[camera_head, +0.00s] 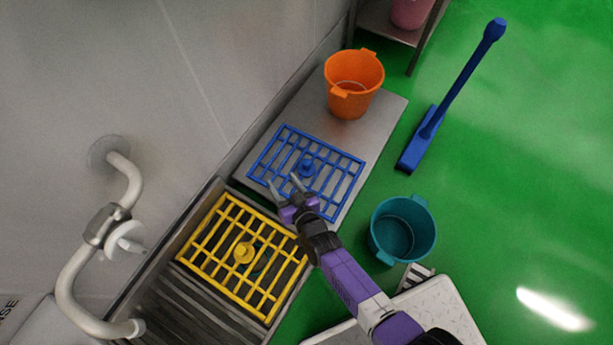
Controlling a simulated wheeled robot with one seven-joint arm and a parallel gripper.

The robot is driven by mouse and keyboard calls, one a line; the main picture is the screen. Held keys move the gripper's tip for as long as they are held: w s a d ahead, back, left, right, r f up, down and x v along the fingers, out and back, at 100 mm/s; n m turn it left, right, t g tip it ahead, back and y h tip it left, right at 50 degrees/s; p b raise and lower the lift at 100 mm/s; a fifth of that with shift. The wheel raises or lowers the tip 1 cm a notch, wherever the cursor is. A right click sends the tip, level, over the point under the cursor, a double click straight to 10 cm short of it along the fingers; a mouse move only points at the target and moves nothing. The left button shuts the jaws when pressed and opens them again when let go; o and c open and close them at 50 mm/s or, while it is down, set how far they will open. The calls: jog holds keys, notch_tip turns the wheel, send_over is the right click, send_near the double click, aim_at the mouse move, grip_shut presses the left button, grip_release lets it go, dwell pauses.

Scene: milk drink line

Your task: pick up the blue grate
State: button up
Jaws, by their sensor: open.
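The blue grate (341,175) lies flat on a grey metal surface (389,104) against the wall. It has a round blue knob (307,167) at its middle. My gripper (284,184) is open and empty, over the near side of the grate, left of and below the knob in the picture. Its fingers point towards the grate, apart from the knob. Part of the grate's near edge is hidden behind my gripper. I cannot tell the height of the fingertips above the bars.
A yellow grate (223,246) with its own knob lies over a basin just nearer. An orange bucket (353,84) stands behind the blue grate. White pipes (85,262) stick out from the wall at left.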

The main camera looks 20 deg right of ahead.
jog(key=n+g+h+b, duration=0.1)
jog(key=b, duration=0.3)
send_near(309, 167)
jog(key=x, duration=0.4)
jog(key=shift+w+a, duration=0.1)
jog(key=shift+b+x, duration=0.8)
jog(key=shift+b, duration=0.05)
jog(key=shift+w+f+b, duration=0.15)
jog(key=shift+w+b, duration=0.35)
jog(key=shift+b, duration=0.1)
jog(key=b+x, duration=0.2)
jog(key=b, duration=0.1)
jog(key=shift+a+f+b, duration=0.1)
jog(key=shift+f+b, duration=0.15)
jog(key=shift+b, duration=0.05)
jog(key=b+x, duration=0.2)
jog(key=b, duration=0.2)
jog(key=shift+w, duration=0.4)
grip_shut()
jog(key=shift+r, duration=0.1)
